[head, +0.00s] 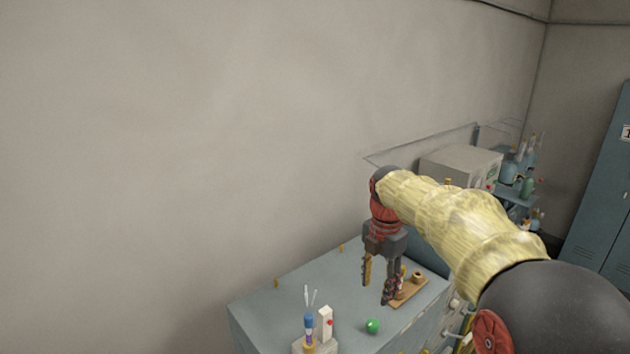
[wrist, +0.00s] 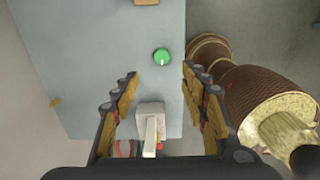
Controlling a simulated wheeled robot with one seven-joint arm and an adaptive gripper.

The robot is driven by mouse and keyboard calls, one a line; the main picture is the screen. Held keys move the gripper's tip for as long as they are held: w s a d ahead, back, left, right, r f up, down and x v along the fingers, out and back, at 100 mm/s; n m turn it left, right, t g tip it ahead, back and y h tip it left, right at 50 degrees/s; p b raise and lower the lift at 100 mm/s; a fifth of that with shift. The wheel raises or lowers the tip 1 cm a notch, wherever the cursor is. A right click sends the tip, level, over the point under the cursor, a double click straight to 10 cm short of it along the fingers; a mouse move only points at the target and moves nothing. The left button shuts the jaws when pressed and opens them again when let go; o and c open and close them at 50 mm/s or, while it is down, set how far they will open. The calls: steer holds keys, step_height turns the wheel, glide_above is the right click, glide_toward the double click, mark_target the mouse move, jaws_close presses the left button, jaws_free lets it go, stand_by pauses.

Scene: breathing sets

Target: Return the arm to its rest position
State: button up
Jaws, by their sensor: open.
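My gripper (head: 377,280) hangs from the arm, pointing down above the blue-grey cabinet top (head: 290,307). Its fingers are apart with nothing between them in the head view. In the wrist view my gripper (wrist: 158,100) also shows open, with the two fingers at either side. A green round object (head: 372,326) sits on the cabinet top, below and apart from the fingers. It also shows in the wrist view (wrist: 161,57), beyond the fingertips.
A wooden block (head: 410,291) with small items lies behind the gripper. A white box with a red mark (head: 326,322) and a blue-capped tube (head: 309,329) stand at the front. A grey machine (head: 460,164) and bottles (head: 527,165) are at the back right. The left side is open.

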steer(key=s+f+m+t+b, duration=0.1)
steer(key=s+f+m+b, duration=0.5)
steer(key=s, duration=0.4)
steer(key=s+f+m+t+b, duration=0.2)
steer(key=s+f+m+b, duration=0.5)
steer(key=s+m, duration=0.3)
steer(key=s+f+m+t+b, duration=0.2)
steer(key=s+f+m+b, duration=0.4)
steer(key=s+m+b, duration=0.2)
steer(key=shift+s+d+f+m, duration=0.2)
steer(key=shift+s+m, duration=0.3)
steer(key=shift+s, duration=0.75)
